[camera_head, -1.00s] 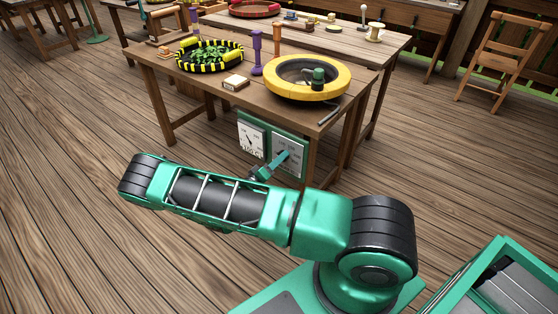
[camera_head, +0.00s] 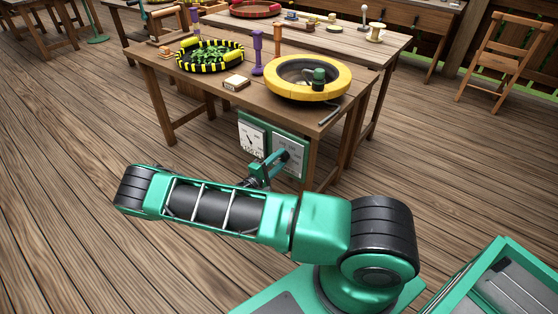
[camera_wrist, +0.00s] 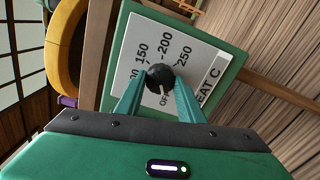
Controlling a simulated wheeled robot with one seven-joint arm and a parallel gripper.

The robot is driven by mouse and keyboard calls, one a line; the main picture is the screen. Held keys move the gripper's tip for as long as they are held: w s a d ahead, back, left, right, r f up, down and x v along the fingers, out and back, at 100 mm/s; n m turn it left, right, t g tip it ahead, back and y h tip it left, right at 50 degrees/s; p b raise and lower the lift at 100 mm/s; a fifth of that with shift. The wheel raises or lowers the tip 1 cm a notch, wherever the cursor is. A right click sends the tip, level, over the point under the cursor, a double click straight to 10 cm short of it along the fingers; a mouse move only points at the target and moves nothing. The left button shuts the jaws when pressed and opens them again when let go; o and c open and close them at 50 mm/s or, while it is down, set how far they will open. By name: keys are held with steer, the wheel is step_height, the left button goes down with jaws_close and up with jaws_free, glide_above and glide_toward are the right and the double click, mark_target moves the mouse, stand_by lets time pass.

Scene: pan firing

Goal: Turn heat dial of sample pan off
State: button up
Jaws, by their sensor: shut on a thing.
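The heat dial is a round black knob (camera_wrist: 160,77) on a white scale plate (camera_wrist: 197,66) with a green frame; the scale reads 150, 200, 250, with an OFF mark near the knob and "HEAT C" partly visible. A white line on the knob points towards the OFF mark. My gripper (camera_wrist: 158,88) is shut on the knob, one teal finger on each side. In the head view my gripper (camera_head: 280,160) is at the dial panel (camera_head: 289,150) under the table front, and the knob is hidden there. The sample pan with a yellow rim (camera_head: 330,93) stands on the table above.
A second gauge panel (camera_head: 252,138) with a needle is just left of the dial panel. The wooden table (camera_head: 200,93) carries a black-and-yellow-rimmed pan (camera_head: 183,60) of green pieces and a purple tool (camera_head: 257,50). Floor in front is open.

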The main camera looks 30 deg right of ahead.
steer(key=shift+w+a+f+n, duration=0.1)
steer(key=shift+a+f+n, duration=0.1)
steer(key=shift+n, duration=0.1)
stand_by(0.4)
steer(key=o, duration=1.1)
steer(key=shift+c, duration=0.2)
steer(key=shift+d, duration=0.1)
steer(key=shift+r, duration=0.1)
steer(key=v, duration=1)
steer(key=shift+a, duration=0.4)
